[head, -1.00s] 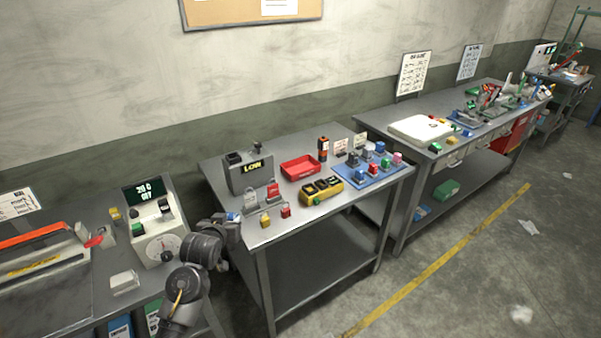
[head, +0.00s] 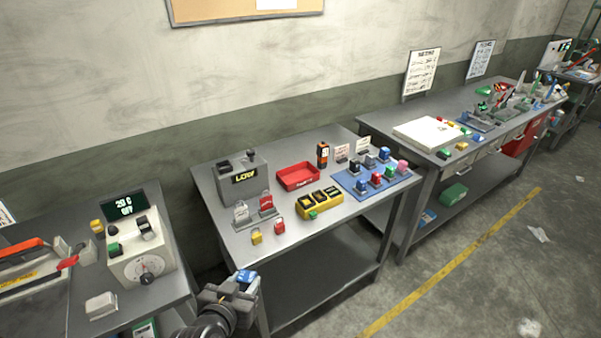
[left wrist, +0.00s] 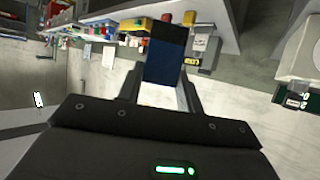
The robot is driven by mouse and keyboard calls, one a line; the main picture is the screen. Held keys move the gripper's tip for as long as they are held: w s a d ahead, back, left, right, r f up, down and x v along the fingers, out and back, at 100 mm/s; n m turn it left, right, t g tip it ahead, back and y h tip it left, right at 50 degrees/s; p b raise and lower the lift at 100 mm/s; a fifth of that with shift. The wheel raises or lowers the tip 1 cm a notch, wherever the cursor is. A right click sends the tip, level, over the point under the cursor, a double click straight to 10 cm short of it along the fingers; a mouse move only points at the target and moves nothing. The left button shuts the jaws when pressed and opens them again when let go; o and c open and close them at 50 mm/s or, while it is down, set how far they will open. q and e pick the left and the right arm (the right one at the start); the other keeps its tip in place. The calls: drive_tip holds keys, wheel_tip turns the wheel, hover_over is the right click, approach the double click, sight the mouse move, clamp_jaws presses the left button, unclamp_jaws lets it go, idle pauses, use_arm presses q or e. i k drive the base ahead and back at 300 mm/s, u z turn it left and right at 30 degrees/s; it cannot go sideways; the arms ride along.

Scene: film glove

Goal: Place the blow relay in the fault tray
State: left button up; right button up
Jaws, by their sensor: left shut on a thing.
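My left gripper (head: 243,283) is low in the head view, in front of the middle bench's left front edge. It is shut on a blue block (head: 246,276), which looks like a relay. The left wrist view also shows the blue block (left wrist: 166,55) upright between the fingers. I cannot read any label on it. The red tray (head: 298,176), with small lettering on its front, lies on the middle bench, well beyond the gripper. Its floor looks empty. My right gripper is not in view.
On the middle bench, a grey LOW box (head: 243,180) stands left of the tray. A yellow block (head: 306,203) lies in front of it, and a blue mat (head: 347,181) with several coloured relays is at right. Padlock-like tags (head: 241,213) stand near the left edge.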

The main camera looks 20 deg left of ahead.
sight(298, 178)
drive_tip(key=u, duration=0.05)
drive_tip(key=i, duration=1.6)
drive_tip(key=z, duration=0.05)
